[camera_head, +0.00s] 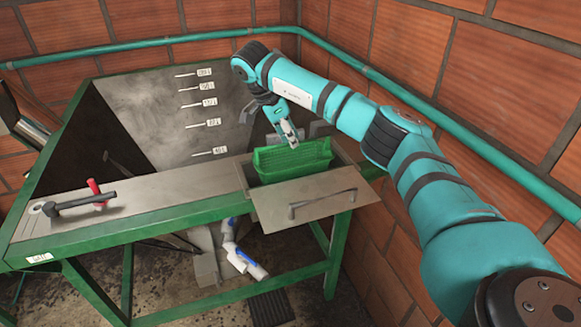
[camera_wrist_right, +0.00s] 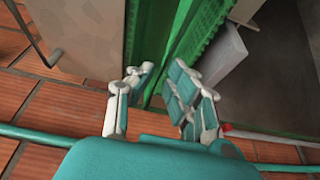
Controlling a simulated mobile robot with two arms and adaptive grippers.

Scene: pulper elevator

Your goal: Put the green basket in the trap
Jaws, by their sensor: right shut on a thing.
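The green basket (camera_head: 291,160) sits at the trap's opening in the metal worktop, its lower part inside the opening and its rim above it. The trap's flap (camera_head: 330,195), a grey plate with a bar handle, lies folded out towards the front. My right gripper (camera_head: 291,140) is shut on the basket's back wall. In the right wrist view, the fingers of my right gripper (camera_wrist_right: 158,85) are on either side of the green basket wall (camera_wrist_right: 195,40). Whether the basket rests on anything is hidden. My left gripper is not in view.
A large grey hopper (camera_head: 150,110) with level labels stands behind the worktop (camera_head: 150,193). A dark lever (camera_head: 80,202) and a red handle (camera_head: 95,187) are at the left. Brick walls with a teal pipe (camera_head: 160,40) close off the back and right.

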